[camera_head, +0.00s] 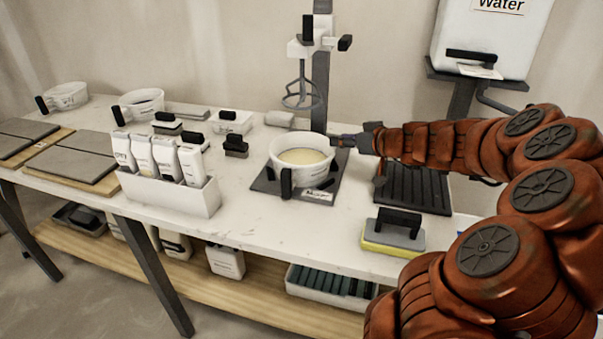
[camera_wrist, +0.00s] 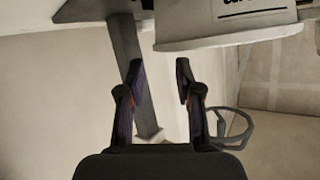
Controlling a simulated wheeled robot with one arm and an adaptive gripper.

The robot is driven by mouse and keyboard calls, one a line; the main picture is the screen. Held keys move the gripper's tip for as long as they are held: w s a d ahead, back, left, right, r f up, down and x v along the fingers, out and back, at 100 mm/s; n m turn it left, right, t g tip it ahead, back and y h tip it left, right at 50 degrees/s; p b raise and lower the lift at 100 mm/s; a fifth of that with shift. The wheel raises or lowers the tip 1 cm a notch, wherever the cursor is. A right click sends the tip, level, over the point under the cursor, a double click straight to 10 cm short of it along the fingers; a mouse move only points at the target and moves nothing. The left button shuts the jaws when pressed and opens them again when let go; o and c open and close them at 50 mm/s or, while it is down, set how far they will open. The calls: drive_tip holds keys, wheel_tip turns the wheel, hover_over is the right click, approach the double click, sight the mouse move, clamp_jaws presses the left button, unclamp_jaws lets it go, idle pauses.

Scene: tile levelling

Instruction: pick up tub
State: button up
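A white round tub (camera_head: 301,160) with black grips and pale yellowish contents stands on the dark base plate (camera_head: 327,186) below the whisk (camera_head: 301,95). My gripper (camera_head: 345,140) is at the tub's right, close to its rim and far grip; contact cannot be told in the head view. In the wrist view my gripper (camera_wrist: 160,72) shows two spread fingers with an empty gap. A white rimmed shape (camera_wrist: 225,33) with dark lettering at the top there appears to be the tub seen upside down, apart from the fingertips.
The mixer post (camera_head: 320,75) rises behind the tub. A white rack (camera_head: 172,194) of bottles stands to its left, a yellow-based sponge float (camera_head: 393,234) front right, and a black ribbed tray (camera_head: 413,188) right. Two more white tubs (camera_head: 65,95) (camera_head: 140,103) stand far left. The front middle is clear.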

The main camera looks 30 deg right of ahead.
drive_tip(key=shift+p+x, duration=0.35)
drive_tip(key=shift+x, duration=3.4)
drive_tip(key=shift+r, duration=0.15)
clamp_jaws()
